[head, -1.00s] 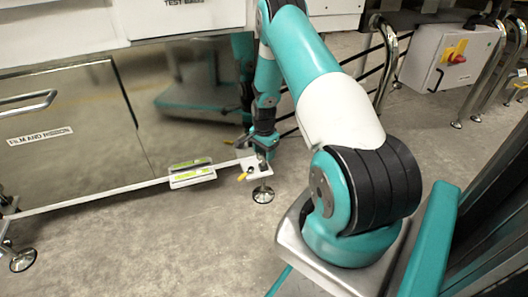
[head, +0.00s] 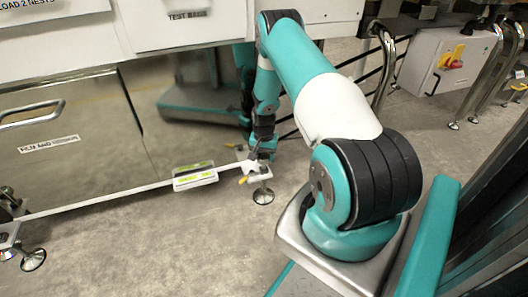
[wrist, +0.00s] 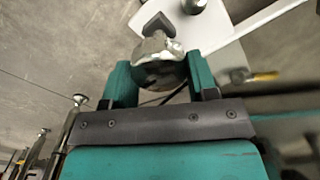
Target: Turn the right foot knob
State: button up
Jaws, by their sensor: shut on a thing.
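The right foot knob (wrist: 158,76) is a dark round part below a shiny metal stem in the wrist view. It sits between the two teal fingers of my gripper (wrist: 160,80), which is shut on it. The fingers and the gripper body hide part of the knob. In the head view my gripper (head: 263,148) is small and low at the machine's right corner, above the round foot pad (head: 263,196). The knob itself is hard to make out there.
A yellow-handled part (head: 246,178) is beside the corner bracket, and it also shows in the wrist view (wrist: 263,76). A green-and-white labelled box (head: 195,177) is on the low rail to the left. The cabinet door (head: 70,120) stands behind. The floor in front is clear.

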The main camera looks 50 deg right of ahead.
aim_at(263, 155)
jog(key=n+p, duration=0.2)
jog(key=n, duration=0.3)
jog(key=shift+w+r+n, duration=0.1)
jog(key=shift+n, duration=0.2)
jog(key=n+p, duration=0.1)
jog(key=n, duration=0.4)
jog(key=shift+a+p, duration=0.15)
jog(key=shift+p, duration=0.25)
jog(key=o, duration=0.9)
notch_tip(263, 155, up, 17)
jog(key=p, duration=0.6)
jog(key=shift+r, duration=0.1)
